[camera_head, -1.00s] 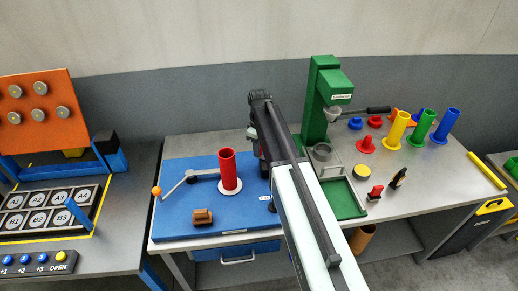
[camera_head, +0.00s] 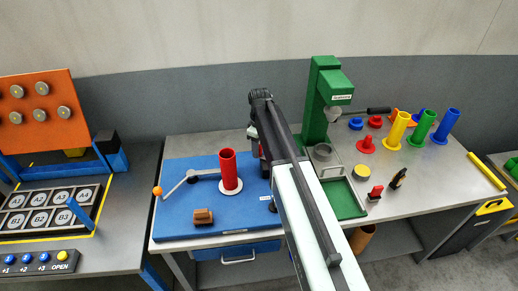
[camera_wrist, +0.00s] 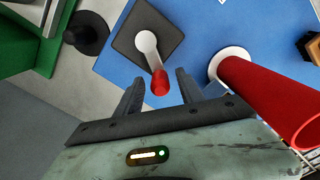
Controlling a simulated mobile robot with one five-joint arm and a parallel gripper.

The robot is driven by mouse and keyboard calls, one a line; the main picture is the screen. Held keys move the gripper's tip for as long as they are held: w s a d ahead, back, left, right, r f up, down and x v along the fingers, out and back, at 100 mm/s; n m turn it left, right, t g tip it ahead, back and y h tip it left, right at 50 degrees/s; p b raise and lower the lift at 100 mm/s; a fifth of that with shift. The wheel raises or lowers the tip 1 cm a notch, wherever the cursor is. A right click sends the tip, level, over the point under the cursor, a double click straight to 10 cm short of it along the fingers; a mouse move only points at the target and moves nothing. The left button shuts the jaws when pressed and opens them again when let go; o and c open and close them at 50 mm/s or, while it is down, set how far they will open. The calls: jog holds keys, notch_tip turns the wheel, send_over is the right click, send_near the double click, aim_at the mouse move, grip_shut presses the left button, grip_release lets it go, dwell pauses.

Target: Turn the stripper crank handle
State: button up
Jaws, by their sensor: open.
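A crank with a red grip (camera_wrist: 160,82) and a pale arm (camera_wrist: 148,48) stands on a dark square plate (camera_wrist: 128,22) in the wrist view. My gripper (camera_wrist: 158,77) is open, with one finger on each side of the red grip. Whether either finger touches it I cannot tell. In the head view my arm hides most of this crank. A second crank with an orange knob (camera_head: 157,191) and grey arm (camera_head: 178,184) lies at the left of the blue board (camera_head: 240,208). I cannot read which is labelled stripper.
A red tube (camera_head: 228,168) on a white disc stands close right of my gripper in the wrist view (camera_wrist: 270,95). A brown block (camera_head: 203,216) sits on the board. A green press (camera_head: 322,80) with a black-handled lever (camera_head: 378,110) stands beyond my arm. Coloured tubes stand further right.

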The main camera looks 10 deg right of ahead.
aim_at(262, 157)
notch_tip(262, 157, up, 7)
jog(key=p, duration=0.6)
jog(key=shift+r+p, duration=0.2)
jog(key=shift+p, duration=0.15)
jog(key=shift+f, duration=0.1)
jog(key=shift+f, duration=0.1)
